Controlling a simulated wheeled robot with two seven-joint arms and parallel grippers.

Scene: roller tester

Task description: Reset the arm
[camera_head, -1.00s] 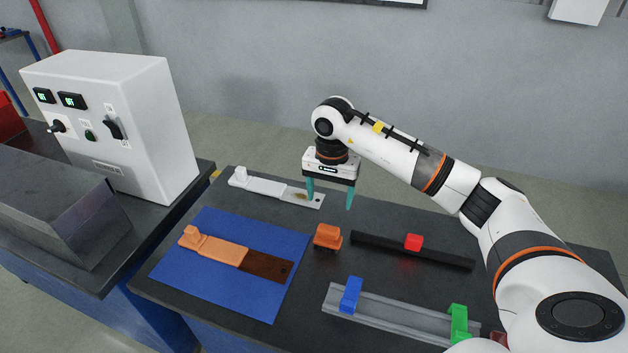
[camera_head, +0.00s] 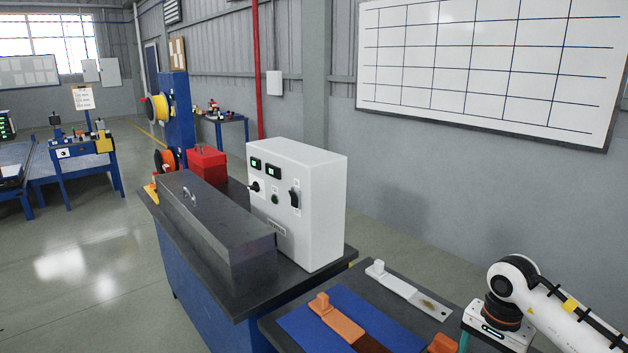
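My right arm (camera_head: 585,325) comes in at the lower right corner of the head view. Its gripper (camera_head: 492,332) points down over the dark table, and its lower part is cut off by the bottom edge. One teal finger shows at the far left end of the gripper body, so it looks open, with nothing seen in it. The white handled piece (camera_head: 400,287) lies on the table to the left of the gripper. My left arm and gripper are not in view.
A blue mat (camera_head: 300,325) carries an orange handled piece (camera_head: 338,322); an orange block (camera_head: 442,344) is partly cut off. A white control box (camera_head: 318,215) and grey machine cover (camera_head: 215,225) stand on the left bench. A red toolbox (camera_head: 207,165) sits behind. Open floor (camera_head: 70,270) lies left.

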